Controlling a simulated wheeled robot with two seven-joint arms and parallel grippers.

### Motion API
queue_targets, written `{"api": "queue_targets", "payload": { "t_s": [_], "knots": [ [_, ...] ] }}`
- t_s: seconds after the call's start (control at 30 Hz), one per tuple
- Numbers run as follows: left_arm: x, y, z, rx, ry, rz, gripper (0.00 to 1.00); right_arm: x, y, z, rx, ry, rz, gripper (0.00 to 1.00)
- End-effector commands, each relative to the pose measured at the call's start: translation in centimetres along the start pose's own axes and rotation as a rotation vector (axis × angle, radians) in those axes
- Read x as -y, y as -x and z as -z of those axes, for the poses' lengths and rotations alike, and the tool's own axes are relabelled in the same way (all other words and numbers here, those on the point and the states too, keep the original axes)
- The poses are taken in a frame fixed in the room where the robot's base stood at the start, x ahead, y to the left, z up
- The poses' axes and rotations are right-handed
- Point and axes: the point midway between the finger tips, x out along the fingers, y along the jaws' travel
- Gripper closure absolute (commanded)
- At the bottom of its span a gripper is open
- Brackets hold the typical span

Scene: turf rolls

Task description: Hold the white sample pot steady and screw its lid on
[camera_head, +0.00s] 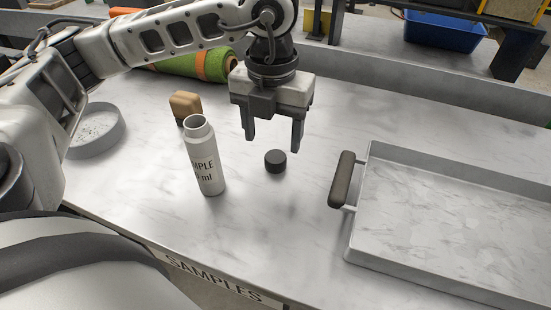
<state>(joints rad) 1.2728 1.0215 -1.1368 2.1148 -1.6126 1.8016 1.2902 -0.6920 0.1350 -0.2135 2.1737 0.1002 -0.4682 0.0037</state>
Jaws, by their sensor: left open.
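The white sample pot (205,160) stands upright and open-topped on the marble-look table, with dark lettering on its side. A small dark round lid (275,161) lies on the table to the right of the pot, apart from it. My left gripper (271,146) points down above and slightly behind the lid. Its two fingers are apart with nothing between them. My right gripper is not in view.
A tan block (185,104) stands behind the pot. A grey round dish (96,131) is at the left. A large tray (361,190) with a dark handle fills the right. A green turf roll (185,63) lies at the back. The front middle is clear.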

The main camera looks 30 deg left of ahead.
Motion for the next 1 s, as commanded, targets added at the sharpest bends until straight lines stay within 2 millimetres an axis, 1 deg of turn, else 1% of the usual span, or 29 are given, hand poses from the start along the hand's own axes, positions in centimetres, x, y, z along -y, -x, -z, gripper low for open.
{"api": "queue_targets", "payload": {
  "t_s": [0.17, 0.27, 0.4, 0.53, 0.63, 0.9, 0.93, 0.97, 1.0],
  "knots": [
    [0.0, -0.2, 0.0, -0.001, 0.000, -0.001, 0.38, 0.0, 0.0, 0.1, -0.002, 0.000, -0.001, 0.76],
    [0.1, -1.4, -0.2, -0.003, 0.000, -0.002, 0.38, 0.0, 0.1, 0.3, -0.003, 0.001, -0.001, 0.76],
    [0.3, -3.6, -0.5, -0.003, 0.001, -0.003, 0.38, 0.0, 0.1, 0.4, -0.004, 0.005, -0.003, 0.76],
    [0.3, -4.9, -0.5, -0.001, 0.001, -0.001, 0.38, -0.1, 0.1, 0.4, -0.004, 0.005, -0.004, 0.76],
    [0.3, -5.2, -0.6, 0.000, 0.001, 0.000, 0.38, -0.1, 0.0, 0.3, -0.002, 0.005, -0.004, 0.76],
    [0.3, -5.2, -0.6, 0.000, 0.000, 0.000, 0.38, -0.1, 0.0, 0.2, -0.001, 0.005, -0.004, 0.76],
    [0.3, -5.2, -0.6, 0.000, 0.001, 0.000, 0.41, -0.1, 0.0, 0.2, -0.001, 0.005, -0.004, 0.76],
    [0.3, -5.2, -0.6, 0.000, 0.001, 0.000, 0.49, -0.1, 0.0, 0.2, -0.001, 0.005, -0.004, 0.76],
    [0.3, -5.2, -0.6, 0.000, 0.000, 0.000, 0.60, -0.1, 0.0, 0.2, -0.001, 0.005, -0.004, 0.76]
  ]
}}
